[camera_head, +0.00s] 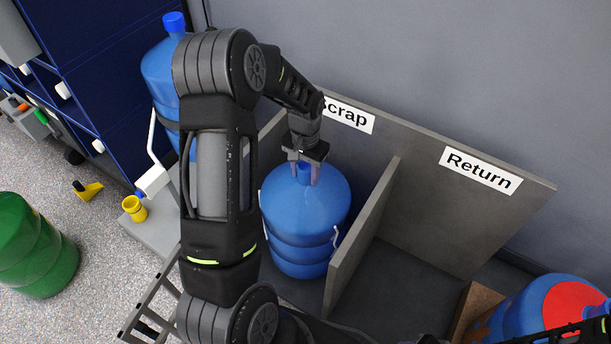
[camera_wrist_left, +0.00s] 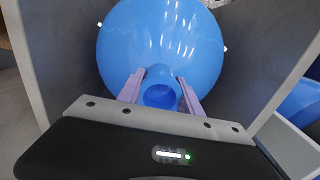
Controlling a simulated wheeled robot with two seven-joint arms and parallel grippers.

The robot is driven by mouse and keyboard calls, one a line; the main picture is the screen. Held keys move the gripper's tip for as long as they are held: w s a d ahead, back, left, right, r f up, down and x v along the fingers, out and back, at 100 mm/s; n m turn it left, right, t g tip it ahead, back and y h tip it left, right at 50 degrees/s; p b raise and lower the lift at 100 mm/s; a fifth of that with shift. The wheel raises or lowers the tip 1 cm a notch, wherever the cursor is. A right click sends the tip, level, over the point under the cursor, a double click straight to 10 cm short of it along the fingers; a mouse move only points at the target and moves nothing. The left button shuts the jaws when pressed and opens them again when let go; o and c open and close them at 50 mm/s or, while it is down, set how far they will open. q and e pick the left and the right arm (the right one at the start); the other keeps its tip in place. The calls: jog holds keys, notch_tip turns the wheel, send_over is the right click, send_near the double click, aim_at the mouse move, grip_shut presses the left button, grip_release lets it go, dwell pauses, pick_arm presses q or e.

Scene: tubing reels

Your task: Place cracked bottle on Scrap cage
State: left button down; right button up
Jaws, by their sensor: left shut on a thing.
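A large blue bottle (camera_head: 305,229) stands upright in the bay under the "Scrap" sign (camera_head: 348,115), the left bay of a grey two-bay cage (camera_head: 398,205). My left gripper (camera_head: 306,172) reaches down from above and is shut on the bottle's neck. In the left wrist view the purple fingers (camera_wrist_left: 160,92) lie on either side of the neck, and the round blue shoulder of the bottle (camera_wrist_left: 160,40) fills the space beyond. No crack can be made out on the side that shows. My right gripper is not in view.
The bay under the "Return" sign (camera_head: 481,170) looks empty. A blue bottle with a red disc (camera_head: 540,306) is at lower right. Another capped blue bottle (camera_head: 160,72) stands at left, partly behind my arm. A green drum (camera_head: 33,247) stands on the floor at far left.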

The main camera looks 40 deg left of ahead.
pick_arm(q)
jog(key=shift+w+f, duration=0.1)
jog(key=shift+f, duration=0.45)
jog(key=shift+f, duration=0.15)
jog(key=c, duration=0.8)
grip_release()
notch_tip(320, 180, up, 12)
jog(key=p, duration=0.2)
jog(key=shift+p, duration=0.4)
